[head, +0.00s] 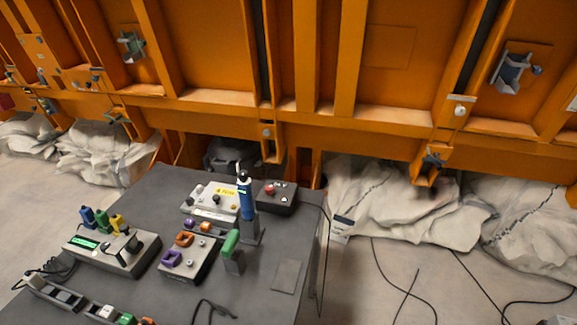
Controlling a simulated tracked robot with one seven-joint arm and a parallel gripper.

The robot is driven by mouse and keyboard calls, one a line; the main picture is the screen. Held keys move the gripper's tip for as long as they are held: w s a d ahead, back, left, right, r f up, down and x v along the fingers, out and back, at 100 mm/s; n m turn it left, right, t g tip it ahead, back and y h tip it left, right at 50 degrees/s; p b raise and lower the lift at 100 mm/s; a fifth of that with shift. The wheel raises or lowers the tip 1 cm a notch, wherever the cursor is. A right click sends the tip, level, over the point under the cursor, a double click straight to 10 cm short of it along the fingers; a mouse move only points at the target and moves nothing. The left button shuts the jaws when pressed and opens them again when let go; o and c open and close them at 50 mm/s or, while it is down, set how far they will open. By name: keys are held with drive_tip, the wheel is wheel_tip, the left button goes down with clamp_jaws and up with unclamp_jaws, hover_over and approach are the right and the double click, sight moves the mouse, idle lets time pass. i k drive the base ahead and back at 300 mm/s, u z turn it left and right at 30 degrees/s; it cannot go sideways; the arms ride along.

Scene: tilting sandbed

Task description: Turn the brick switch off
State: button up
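A dark grey table (180,205) stands before me with several devices on it. I cannot tell for sure which one is the brick switch. A long low strip (66,297) with block-like switches lies at the table's lower left. Its near end has a green block (126,319) and an orange block, cut by the picture's bottom edge. A dark box (276,197) with a red button (270,189) sits at the back right of the table. The on or off state of any switch is too small to read. My gripper is not in view.
A grey box (112,257) with blue and yellow connectors, a box with purple and orange rings (183,262), a white panel (207,207), an upright blue tool (244,197) and a green handle (230,243) crowd the table. An orange steel structure (210,60) rises behind. Cables cross the right floor.

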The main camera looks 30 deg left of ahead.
sight(269, 189)
drive_tip(key=u, duration=0.4)
drive_tip(key=i, duration=1.3)
drive_tip(key=u, duration=0.5)
drive_tip(key=k, duration=0.9)
drive_tip(key=u, duration=0.2)
drive_tip(key=i, duration=0.9)
drive_tip(key=z, duration=0.1)
